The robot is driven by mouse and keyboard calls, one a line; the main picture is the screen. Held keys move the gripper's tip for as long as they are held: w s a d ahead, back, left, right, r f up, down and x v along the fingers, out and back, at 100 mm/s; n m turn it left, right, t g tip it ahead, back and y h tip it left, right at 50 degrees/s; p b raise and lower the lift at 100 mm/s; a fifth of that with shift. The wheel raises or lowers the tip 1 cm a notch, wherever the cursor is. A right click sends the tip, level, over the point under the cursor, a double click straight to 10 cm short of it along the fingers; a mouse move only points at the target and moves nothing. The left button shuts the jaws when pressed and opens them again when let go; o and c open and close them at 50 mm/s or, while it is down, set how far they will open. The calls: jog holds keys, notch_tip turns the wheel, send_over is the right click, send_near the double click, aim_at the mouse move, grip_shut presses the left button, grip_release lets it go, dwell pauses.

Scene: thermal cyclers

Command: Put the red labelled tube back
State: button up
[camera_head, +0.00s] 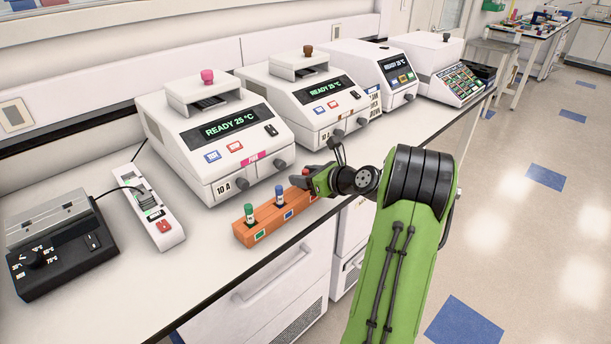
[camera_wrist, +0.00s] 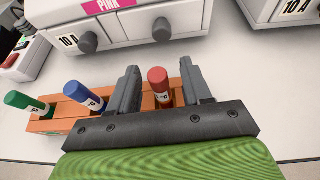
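The orange rack (camera_head: 250,236) lies on the bench in front of the nearest cycler; it also shows in the wrist view (camera_wrist: 45,126). A green-capped tube (camera_head: 249,212) and a blue-capped tube (camera_head: 280,194) stand in it. The red-capped tube (camera_wrist: 158,82) stands at the rack's right end, its label partly visible; whether it is fully seated I cannot tell. In the head view only its red cap (camera_head: 306,170) shows by my gripper (camera_head: 303,181). In the wrist view my gripper (camera_wrist: 162,84) is open, with one finger on each side of the red tube and gaps between.
The nearest cycler (camera_head: 225,158) with a pink knob and pink label stands right behind the rack. More cyclers line the bench to the right. A power strip (camera_head: 147,207) and a black heating block (camera_head: 62,255) are at left. The bench edge runs close in front of the rack.

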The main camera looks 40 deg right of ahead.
jog(key=shift+s+d+r, duration=0.1)
jog(key=shift+s+r, duration=0.15)
jog(key=shift+s, duration=0.05)
jog(key=a+p+v, duration=0.1)
jog(key=p+v, duration=0.1)
jog(key=v, duration=0.9)
jog(key=w+a+r+n+g+y, duration=0.1)
jog(key=a+n+g, duration=0.2)
jog(key=a+n, duration=0.7)
jog(key=a+r+n+g, duration=0.25)
jog(key=a+n, duration=0.55)
jog(key=a, duration=0.4)
jog(key=s+a+n+g+h, duration=0.1)
jog(key=s+a+n, duration=0.3)
jog(key=s+n, duration=0.4)
jog(key=s+a+n+g+h, duration=0.1)
jog(key=s+a+n, duration=0.3)
jog(key=s+n, duration=0.4)
jog(key=shift+s+n, duration=0.2)
jog(key=shift+n, duration=0.3)
jog(key=shift+a+f, duration=0.15)
